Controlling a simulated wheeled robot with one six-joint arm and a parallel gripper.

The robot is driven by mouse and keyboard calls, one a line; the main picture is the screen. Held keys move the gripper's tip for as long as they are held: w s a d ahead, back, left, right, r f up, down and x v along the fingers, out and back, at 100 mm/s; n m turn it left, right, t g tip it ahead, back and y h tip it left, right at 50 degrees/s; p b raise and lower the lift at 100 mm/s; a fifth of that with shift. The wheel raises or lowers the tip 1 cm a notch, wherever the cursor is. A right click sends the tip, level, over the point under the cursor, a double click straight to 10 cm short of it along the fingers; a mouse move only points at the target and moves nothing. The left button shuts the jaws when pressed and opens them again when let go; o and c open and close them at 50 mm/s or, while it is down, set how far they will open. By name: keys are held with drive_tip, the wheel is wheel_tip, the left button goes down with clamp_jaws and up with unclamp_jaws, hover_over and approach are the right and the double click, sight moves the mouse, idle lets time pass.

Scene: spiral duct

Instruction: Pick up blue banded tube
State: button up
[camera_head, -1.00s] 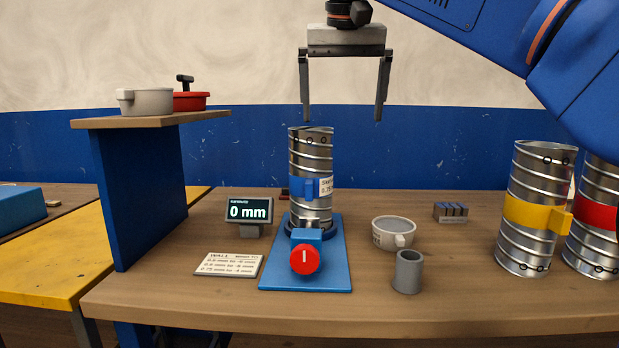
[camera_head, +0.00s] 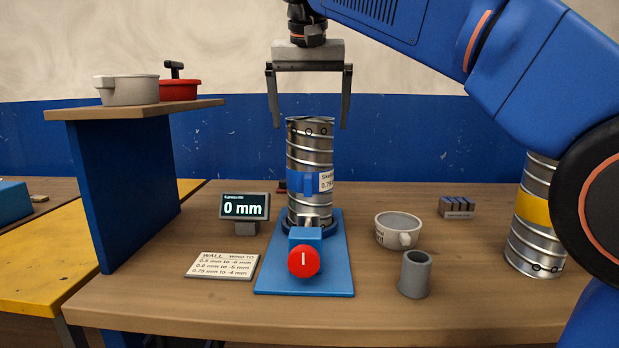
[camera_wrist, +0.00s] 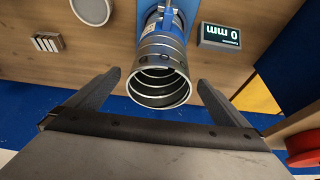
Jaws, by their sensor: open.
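The blue banded tube (camera_head: 310,155) is a ribbed silver spiral duct with a blue band and a white label. It stands upright on a blue stand (camera_head: 338,262) with a red knob (camera_head: 304,260) in front. My gripper (camera_head: 309,126) is open and empty, pointing down, its fingertips near the height of the tube's top rim, one to each side in the head view. In the wrist view the tube's open end (camera_wrist: 159,88) shows beyond my fingertips (camera_wrist: 157,78), between their lines. I see no contact.
A display (camera_head: 245,207) reads 0 mm, with a wall-thickness card (camera_head: 222,265) before it. A mug (camera_head: 398,230), a grey cup (camera_head: 415,274) and a small block (camera_head: 457,207) stand right. A yellow-banded tube (camera_head: 534,215) is partly behind my arm. A shelf (camera_head: 138,110) holds pots at left.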

drive_tip(key=x, duration=0.8)
drive_tip(key=shift+w+f, duration=0.25)
